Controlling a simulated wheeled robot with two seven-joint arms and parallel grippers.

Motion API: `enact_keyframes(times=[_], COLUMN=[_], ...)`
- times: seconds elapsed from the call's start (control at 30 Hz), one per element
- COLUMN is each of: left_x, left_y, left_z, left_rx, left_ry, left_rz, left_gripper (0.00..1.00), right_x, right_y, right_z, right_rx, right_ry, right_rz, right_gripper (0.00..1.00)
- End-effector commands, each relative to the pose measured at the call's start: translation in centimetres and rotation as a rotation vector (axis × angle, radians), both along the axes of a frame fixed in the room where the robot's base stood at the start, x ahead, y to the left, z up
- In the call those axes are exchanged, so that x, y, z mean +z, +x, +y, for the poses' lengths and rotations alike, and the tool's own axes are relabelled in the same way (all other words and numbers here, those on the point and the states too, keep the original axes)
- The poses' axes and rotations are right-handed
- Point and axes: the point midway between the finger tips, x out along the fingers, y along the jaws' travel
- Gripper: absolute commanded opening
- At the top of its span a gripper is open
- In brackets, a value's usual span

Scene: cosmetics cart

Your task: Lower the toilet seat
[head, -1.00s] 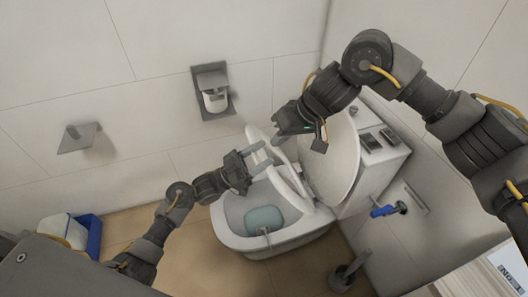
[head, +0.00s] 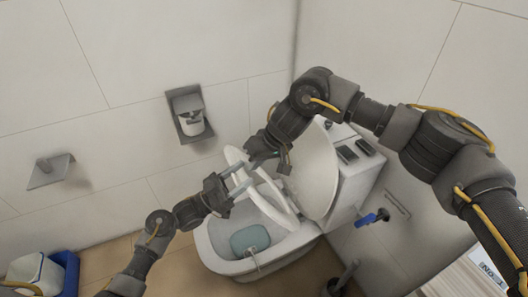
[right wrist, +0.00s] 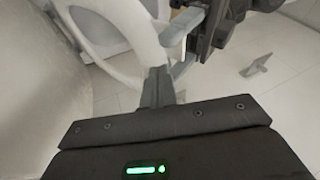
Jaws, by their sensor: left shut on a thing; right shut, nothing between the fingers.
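The white toilet seat ring (head: 279,213) is tilted up over the bowl, apart from the upright lid (head: 314,175). The toilet bowl (head: 212,247) is below it, with teal water inside. My left gripper (head: 240,181) is at the seat's left side, shut on the seat rim. My right gripper (head: 253,165) is shut and empty, close above the left one by the raised seat. In the right wrist view the right fingers (right wrist: 159,86) are together beside the white ring (right wrist: 140,30), with the left gripper (right wrist: 183,52) just beyond. The exact contact is partly hidden.
A toilet paper holder (head: 188,113) and a small grey wall fixture (head: 50,170) are on the left wall. A tank (head: 355,185) stands behind the lid. A blue-handled sprayer (head: 372,217) is on the right wall. A white and blue bin (head: 40,273) stands lower left.

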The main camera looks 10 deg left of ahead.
Motion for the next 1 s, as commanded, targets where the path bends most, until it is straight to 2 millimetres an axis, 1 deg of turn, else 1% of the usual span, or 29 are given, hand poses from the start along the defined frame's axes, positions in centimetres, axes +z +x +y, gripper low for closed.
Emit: enact_keyframes(times=[0.03,0.1,0.23,0.43,0.77,0.87,1.0], left_x=[0.5,0.5,0.5,0.5,0.5,0.4,0.5], left_y=[0.2,0.2,0.2,0.2,0.2,0.2,0.2], left_z=[0.3,0.3,0.3,0.3,0.3,0.3,0.2], left_rx=[0.008,0.008,0.008,0.008,0.008,0.009,0.006], left_ry=[-0.002,-0.002,-0.002,-0.002,-0.002,-0.002,-0.003], left_rz=[-0.012,-0.011,-0.011,-0.011,-0.011,-0.011,-0.013], left_gripper=[0.14,0.14,0.14,0.14,0.14,0.14,0.14], right_x=[-0.8,-1.2,-2.0,-2.5,-2.6,-3.0,-4.1], right_y=[-0.1,-0.7,-1.5,-1.9,-2.0,-2.4,-3.5], right_z=[0.5,1.3,2.3,2.9,3.0,3.5,4.9], right_rx=[0.001,0.005,0.003,0.002,0.001,0.003,0.004], right_ry=[-0.001,0.000,-0.001,0.000,0.000,0.002,0.003], right_rz=[0.000,-0.001,-0.001,-0.001,0.000,0.001,0.005], right_gripper=[0.00,0.00,0.00,0.00,0.00,0.00,0.00])
